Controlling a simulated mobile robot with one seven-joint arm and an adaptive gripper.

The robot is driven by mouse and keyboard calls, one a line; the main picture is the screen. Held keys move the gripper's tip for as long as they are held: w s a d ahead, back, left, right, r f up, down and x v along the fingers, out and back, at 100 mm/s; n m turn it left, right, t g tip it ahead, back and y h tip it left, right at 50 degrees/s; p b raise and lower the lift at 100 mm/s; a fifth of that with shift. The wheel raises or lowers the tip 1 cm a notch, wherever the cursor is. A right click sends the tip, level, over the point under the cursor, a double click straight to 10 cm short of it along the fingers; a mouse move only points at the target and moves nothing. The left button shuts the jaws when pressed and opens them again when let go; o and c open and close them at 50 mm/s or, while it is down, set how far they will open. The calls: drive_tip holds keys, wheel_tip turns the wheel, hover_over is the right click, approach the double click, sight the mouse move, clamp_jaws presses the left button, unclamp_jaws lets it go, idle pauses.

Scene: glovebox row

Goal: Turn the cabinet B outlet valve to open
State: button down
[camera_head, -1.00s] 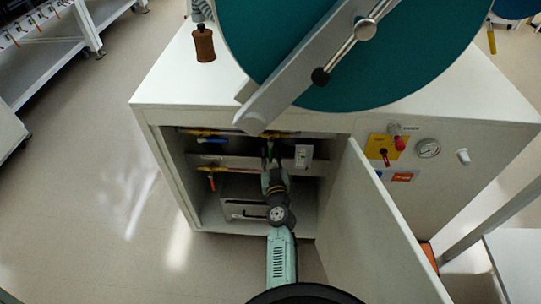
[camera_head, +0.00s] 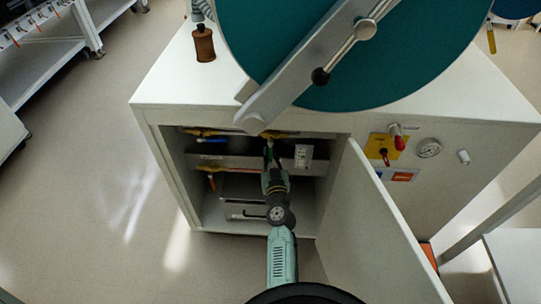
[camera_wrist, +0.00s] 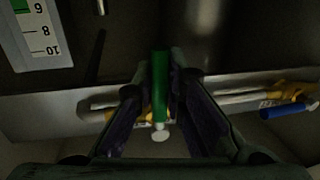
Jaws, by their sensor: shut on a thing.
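A green valve handle (camera_wrist: 161,85) stands between the fingers of my gripper (camera_wrist: 160,95) in the wrist view. The fingers are shut on it, one on each side. A round pale end shows below it, with a bit of yellow valve body behind the fingers. In the head view my gripper (camera_head: 270,160) reaches into the open cabinet, up to the pipe under its top. The green handle (camera_head: 270,148) is mostly hidden there by the gripper. The valve's label is not readable.
A blue-handled yellow valve (camera_head: 212,140) is to the left on the same pipe run; it also shows in the wrist view (camera_wrist: 285,109). An orange-handled valve (camera_head: 211,182) hangs lower left. A scale plate (camera_head: 303,156) is right of my gripper. The open door (camera_head: 375,235) flanks my arm.

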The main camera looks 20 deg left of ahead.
drive_tip(key=shift+w+d, duration=0.1)
drive_tip(key=shift+d, duration=0.05)
drive_tip(key=w+d+r+n+g+h+b, duration=0.1)
drive_tip(key=d+n+b, duration=0.4)
drive_tip(key=n, duration=0.5)
drive_tip(key=shift+w+r+n+h, duration=0.2)
drive_tip(key=shift+r+n+h, duration=0.3)
drive_tip(key=shift+r, duration=0.65)
drive_tip(key=c, duration=1.6)
unclamp_jaws()
drive_tip(key=shift+c, duration=0.2)
